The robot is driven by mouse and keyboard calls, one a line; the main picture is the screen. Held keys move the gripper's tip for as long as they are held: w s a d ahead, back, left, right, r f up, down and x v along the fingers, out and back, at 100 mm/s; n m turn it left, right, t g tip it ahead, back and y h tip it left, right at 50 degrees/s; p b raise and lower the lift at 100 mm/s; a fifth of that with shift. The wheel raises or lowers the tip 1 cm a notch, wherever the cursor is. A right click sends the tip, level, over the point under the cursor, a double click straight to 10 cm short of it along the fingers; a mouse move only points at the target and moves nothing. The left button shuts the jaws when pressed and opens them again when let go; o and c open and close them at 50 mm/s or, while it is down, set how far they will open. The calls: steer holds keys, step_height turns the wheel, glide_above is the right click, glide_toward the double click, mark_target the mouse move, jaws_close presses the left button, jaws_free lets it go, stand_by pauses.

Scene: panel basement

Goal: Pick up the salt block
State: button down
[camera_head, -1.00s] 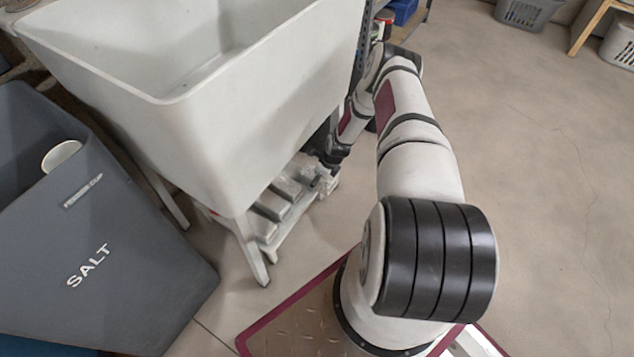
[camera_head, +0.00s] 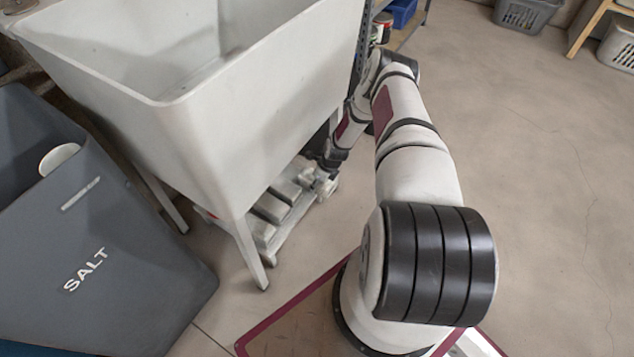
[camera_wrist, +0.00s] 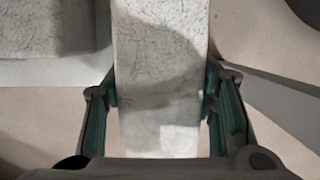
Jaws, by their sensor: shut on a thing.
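The salt block (camera_wrist: 160,60) is a pale, rough-surfaced long block in the middle of the wrist view. My gripper (camera_wrist: 162,90) is shut on it, with one finger against each long side. The block's far end runs out of the top of that view. In the head view my gripper (camera_head: 323,172) is low beside the white tub, at the right end of a low pale rack (camera_head: 285,232). Several pale blocks (camera_head: 272,208) lie on the rack. The tub's wall and my wrist partly hide the held block there, and I cannot tell whether it is lifted.
The big white tub (camera_head: 215,120) on legs overhangs the rack closely. A grey bin marked SALT (camera_head: 120,270) stands at the left. A metal shelf (camera_head: 412,25) is behind my arm. The floor (camera_head: 540,180) at the right is clear.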

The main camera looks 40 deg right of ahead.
steer(key=shift+w+r+p, duration=0.1)
steer(key=shift+r+p, duration=0.7)
steer(key=shift+r, duration=0.9)
steer(key=shift+s+d+r, duration=0.15)
steer(key=shift+s+r, duration=0.05)
steer(key=shift+s, duration=0.1)
steer(key=s+d+p, duration=0.2)
steer(key=s+d, duration=0.1)
steer(key=s, duration=0.5)
steer(key=s+d+p, duration=0.2)
steer(key=s+d, duration=0.1)
steer(key=s, duration=0.5)
steer(key=shift+s+f, duration=0.15)
steer(key=shift+s, duration=0.05)
